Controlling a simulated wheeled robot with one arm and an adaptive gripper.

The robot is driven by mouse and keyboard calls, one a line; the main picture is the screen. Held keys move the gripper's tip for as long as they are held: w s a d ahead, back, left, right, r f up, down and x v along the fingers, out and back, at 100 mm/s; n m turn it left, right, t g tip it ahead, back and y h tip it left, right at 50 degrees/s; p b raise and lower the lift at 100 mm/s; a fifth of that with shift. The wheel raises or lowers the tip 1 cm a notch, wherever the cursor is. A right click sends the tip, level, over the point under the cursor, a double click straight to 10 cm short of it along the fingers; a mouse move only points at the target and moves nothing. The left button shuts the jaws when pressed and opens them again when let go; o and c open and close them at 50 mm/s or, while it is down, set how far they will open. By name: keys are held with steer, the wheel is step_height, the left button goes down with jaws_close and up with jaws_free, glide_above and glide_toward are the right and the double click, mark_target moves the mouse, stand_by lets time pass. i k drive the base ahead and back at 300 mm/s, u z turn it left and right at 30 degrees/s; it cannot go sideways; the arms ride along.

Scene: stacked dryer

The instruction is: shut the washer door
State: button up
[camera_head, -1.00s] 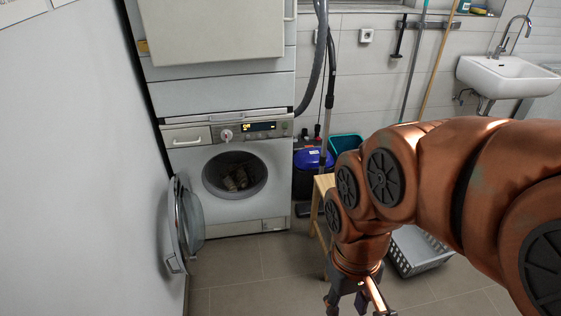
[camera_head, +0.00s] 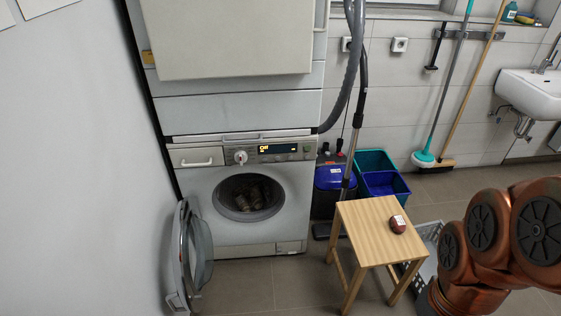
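The white washer (camera_head: 247,180) stands in the middle left below the dryer. Its round door (camera_head: 190,258) is wide open, swung out to the left close to the white wall. The drum opening (camera_head: 249,197) is uncovered, and something brownish lies inside. The display (camera_head: 278,148) is lit. My copper-coloured arm is at the lower right, well away from the door. My gripper is below the picture's bottom edge and cannot be seen.
A wooden stool (camera_head: 367,228) with a small dark red object (camera_head: 397,224) on it stands between my arm and the washer. A grey basket (camera_head: 428,250) sits behind the arm. Blue bins (camera_head: 384,185) stand right of the washer. Floor before the washer is clear.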

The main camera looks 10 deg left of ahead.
mark_target(192, 297)
steer(key=u, duration=0.3)
steer(key=i, duration=1.05)
steer(key=u, duration=0.7)
